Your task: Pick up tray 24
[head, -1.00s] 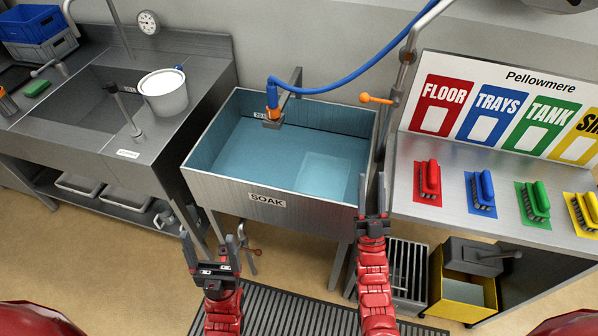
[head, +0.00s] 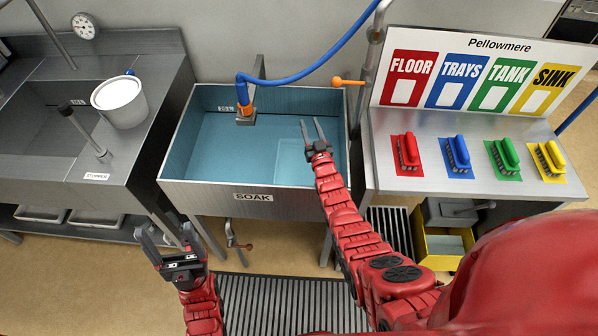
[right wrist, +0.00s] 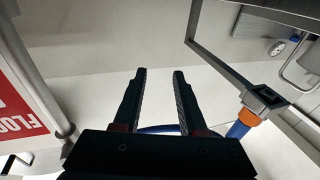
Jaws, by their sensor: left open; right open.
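A pale rectangular shape (head: 302,160), perhaps a tray, lies under the blue water at the right side of the SOAK sink (head: 254,196). No number can be read on it. My right gripper (head: 311,123) is open and empty, and in the head view it overlaps the right part of the sink, just above the pale shape. It also shows in the right wrist view (right wrist: 159,74) with nothing between its fingers. My left gripper (head: 164,232) is open and empty, in front of the sink at its lower left. The number 24 shows nowhere.
A blue hose with an orange nozzle (head: 246,110) hangs over the sink's back. An orange-handled valve (head: 345,81) stands at its right rear. The right counter holds red, blue, green and yellow brushes (head: 459,156). A white bucket (head: 120,101) stands on the left counter.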

